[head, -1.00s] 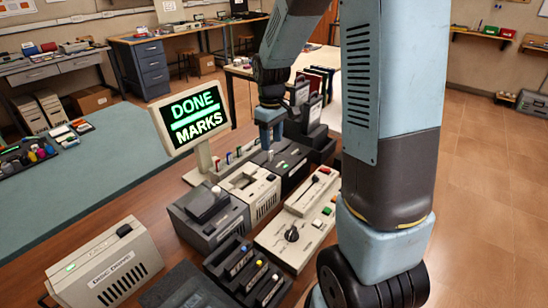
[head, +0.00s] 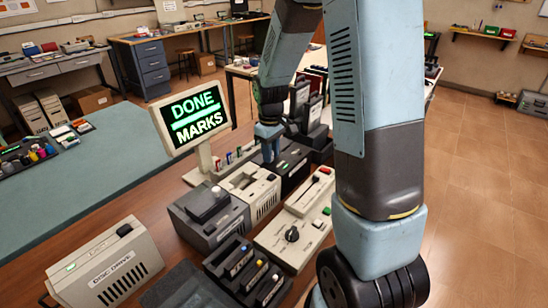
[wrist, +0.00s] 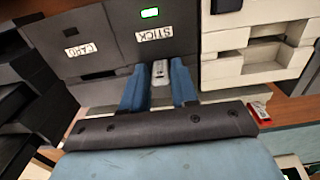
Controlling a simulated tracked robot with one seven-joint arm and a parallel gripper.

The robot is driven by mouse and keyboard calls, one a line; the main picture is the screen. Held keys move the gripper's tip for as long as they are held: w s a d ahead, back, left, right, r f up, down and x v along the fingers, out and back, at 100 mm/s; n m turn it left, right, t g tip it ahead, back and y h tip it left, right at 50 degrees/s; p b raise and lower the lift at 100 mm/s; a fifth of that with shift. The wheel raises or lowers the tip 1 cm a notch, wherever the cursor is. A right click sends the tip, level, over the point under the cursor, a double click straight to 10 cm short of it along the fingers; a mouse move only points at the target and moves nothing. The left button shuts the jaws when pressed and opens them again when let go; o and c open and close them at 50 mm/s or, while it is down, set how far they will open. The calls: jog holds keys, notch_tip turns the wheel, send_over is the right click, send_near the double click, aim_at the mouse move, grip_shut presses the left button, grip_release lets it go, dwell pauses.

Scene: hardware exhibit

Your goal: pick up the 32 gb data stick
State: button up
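A small pale grey stick (wrist: 160,72) stands at the front of a dark box (wrist: 160,32) labelled STICK, below its lit green lamp. I cannot read any capacity marking on it. My gripper (wrist: 160,85) has its two blue fingers on either side of the stick, apart from each other, with thin gaps seeming to show beside it. In the head view, my gripper (head: 269,152) is low beside the dark box (head: 293,165) with a green lamp, and the stick is hidden there.
A monitor (head: 193,117) reading DONE MARKS stands left of my gripper. Several small coloured sticks (head: 229,158) stand near its base. A pale machine (head: 250,187) and a control panel (head: 292,233) are close in front. A red item (wrist: 259,110) lies near my gripper.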

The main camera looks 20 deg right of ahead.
grip_shut()
jog(key=shift+r, duration=0.15)
